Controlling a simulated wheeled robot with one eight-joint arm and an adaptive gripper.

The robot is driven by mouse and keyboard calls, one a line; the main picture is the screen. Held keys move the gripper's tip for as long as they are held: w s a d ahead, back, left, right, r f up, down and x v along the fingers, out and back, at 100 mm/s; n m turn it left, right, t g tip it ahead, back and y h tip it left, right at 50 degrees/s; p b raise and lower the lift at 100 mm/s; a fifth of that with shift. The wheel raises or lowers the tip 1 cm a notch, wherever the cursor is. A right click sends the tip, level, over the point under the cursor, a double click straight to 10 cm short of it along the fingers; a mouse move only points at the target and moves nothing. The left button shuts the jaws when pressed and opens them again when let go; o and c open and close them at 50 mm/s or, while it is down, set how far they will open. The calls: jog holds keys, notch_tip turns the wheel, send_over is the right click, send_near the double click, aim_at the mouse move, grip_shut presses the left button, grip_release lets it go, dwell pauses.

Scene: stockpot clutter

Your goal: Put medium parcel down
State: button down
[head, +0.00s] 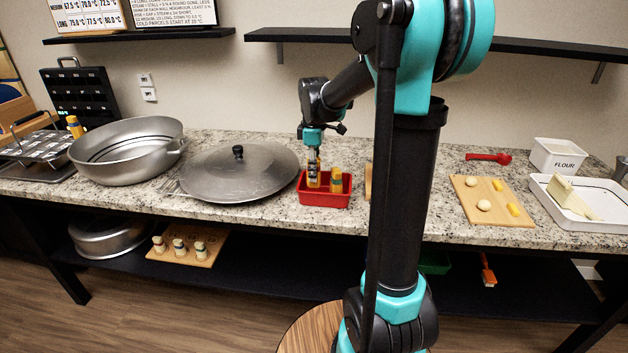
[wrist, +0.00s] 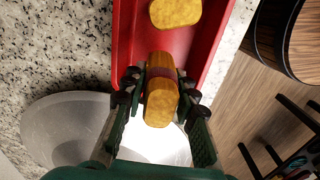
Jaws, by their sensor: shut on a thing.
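My gripper (head: 313,158) points down over the red tray (head: 325,198) on the counter. Its fingers (wrist: 160,105) are shut on a yellow parcel with a dark band (wrist: 162,92), probably the medium parcel. The held parcel (head: 314,180) stands about upright at the left of the tray, its lower end at or inside the rim. I cannot tell whether it touches the tray floor. A second yellow parcel (head: 336,181) stands in the tray to its right; it also shows in the wrist view (wrist: 176,12), apart from the held one.
A large domed lid (head: 238,172) lies just left of the tray, and a wide metal pot (head: 127,150) beyond it. A board with dough pieces (head: 492,200) and a white tray (head: 584,212) are to the right. My arm hides part of the counter.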

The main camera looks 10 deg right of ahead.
jog(key=shift+f, duration=1.75)
jog(key=c, duration=1.2)
grip_release()
jog(key=shift+f, duration=0.1)
notch_tip(320, 180, up, 12)
jog(key=shift+r, duration=0.15)
